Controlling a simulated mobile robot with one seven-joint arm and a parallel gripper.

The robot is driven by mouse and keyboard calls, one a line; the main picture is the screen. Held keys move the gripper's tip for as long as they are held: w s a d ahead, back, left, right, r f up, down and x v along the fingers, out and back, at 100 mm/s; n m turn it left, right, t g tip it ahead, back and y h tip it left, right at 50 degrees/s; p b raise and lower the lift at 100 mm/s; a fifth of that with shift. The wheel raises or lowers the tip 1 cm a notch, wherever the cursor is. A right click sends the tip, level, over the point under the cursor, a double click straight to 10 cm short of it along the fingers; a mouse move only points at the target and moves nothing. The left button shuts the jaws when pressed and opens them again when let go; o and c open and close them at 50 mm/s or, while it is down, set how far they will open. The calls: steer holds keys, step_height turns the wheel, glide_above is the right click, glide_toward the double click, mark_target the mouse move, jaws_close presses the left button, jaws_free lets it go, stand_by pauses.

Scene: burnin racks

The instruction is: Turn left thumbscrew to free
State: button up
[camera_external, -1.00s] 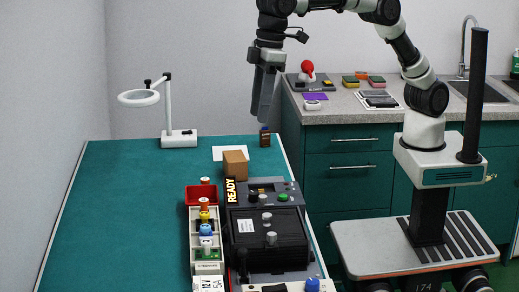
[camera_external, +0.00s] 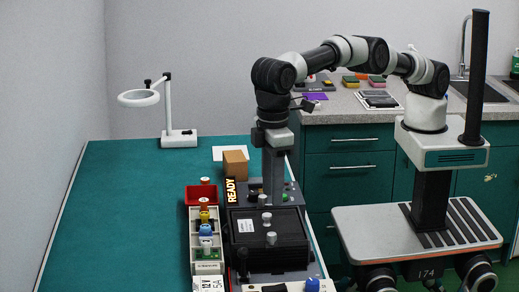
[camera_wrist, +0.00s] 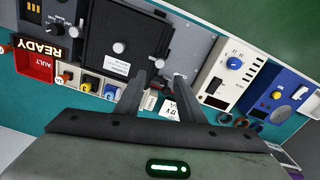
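The black burn-in unit (camera_external: 285,248) sits in a grey rack on the bench. Silver knobs that look like thumbscrews stand on it, one in front (camera_external: 271,238) and one behind (camera_external: 266,217). My gripper (camera_external: 273,201) points down over the rear of the unit. In the wrist view its two fingers (camera_wrist: 160,75) are apart with nothing between them. Contact with a knob cannot be told.
A lit READY sign (camera_external: 231,190) and a red bin (camera_external: 201,194) stand left of the rack. A tray of coloured connectors (camera_external: 207,240) runs along its left side. A cardboard box (camera_external: 235,163) lies behind. The left of the green bench (camera_external: 120,215) is clear.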

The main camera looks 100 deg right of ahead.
mark_target(272, 233)
step_height(272, 233, down, 10)
steer(key=shift+f, duration=0.1)
stand_by(0.4)
jaws_close()
